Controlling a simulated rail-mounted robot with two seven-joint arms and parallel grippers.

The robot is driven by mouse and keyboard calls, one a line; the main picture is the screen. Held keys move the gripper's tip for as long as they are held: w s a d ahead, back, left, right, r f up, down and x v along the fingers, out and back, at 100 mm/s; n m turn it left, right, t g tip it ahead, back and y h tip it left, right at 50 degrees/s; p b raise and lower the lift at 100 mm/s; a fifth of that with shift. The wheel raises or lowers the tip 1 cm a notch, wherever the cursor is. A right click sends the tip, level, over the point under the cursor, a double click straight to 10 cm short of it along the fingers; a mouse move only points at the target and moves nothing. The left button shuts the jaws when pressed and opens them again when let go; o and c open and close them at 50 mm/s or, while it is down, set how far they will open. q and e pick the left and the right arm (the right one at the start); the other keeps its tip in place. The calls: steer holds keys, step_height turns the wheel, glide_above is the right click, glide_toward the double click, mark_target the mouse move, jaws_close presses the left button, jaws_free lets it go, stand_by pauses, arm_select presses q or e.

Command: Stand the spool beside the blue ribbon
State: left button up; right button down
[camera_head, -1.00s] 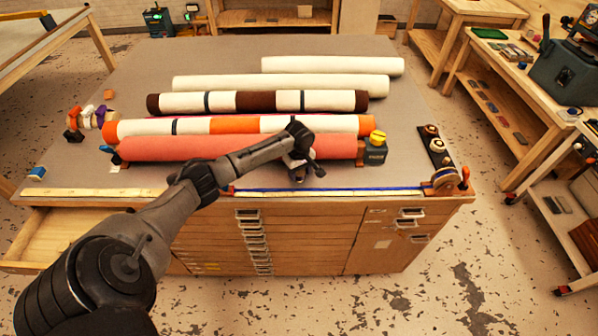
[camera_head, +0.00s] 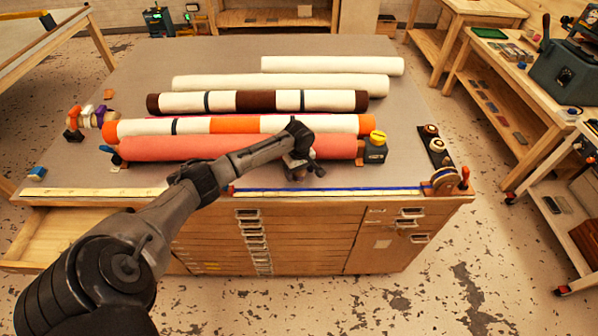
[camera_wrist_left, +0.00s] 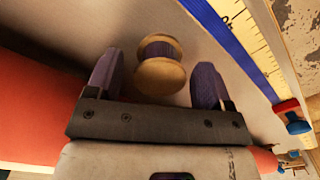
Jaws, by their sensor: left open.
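The blue ribbon (camera_wrist_left: 222,35) is a straight strip beside a ruler, to the right of the spool. In the head view the ribbon (camera_head: 345,189) runs along the table's front edge, and my open left gripper (camera_head: 300,172) is just behind it, hiding the spool.
A salmon roll (camera_head: 220,148) lies just behind my left gripper, with striped and white rolls farther back. A round dispenser (camera_head: 445,181) is at the front right corner. A drawer (camera_head: 45,240) hangs open front left.

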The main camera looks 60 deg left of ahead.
arm_select(q)
step_height(320, 180, up, 11)
steer(key=p, duration=0.1)
steer(key=s+d+f+m, duration=0.4)
steer(key=d+f, duration=0.1)
steer(key=d, duration=0.3)
steer(key=s+d+f+m, duration=0.3)
steer(key=d+f+m, duration=0.15)
steer(key=d, duration=0.25)
steer(key=s+d+f+m, duration=0.4)
steer(key=d+f, duration=0.1)
steer(key=d, duration=0.3)
steer(key=s+d+r+m+t, duration=0.1)
steer(key=s+d+r+m, duration=0.1)
steer(key=s+d, duration=0.3)
steer(key=s+d+r+m+t, duration=0.2)
steer(key=s+d+m, duration=0.3)
steer(key=s, duration=0.5)
steer(key=shift+s+d+r+t, duration=0.15)
steer(key=shift+s+d+t, duration=0.2)
steer(key=shift+d, duration=0.45)
steer(key=shift+s, duration=0.1)
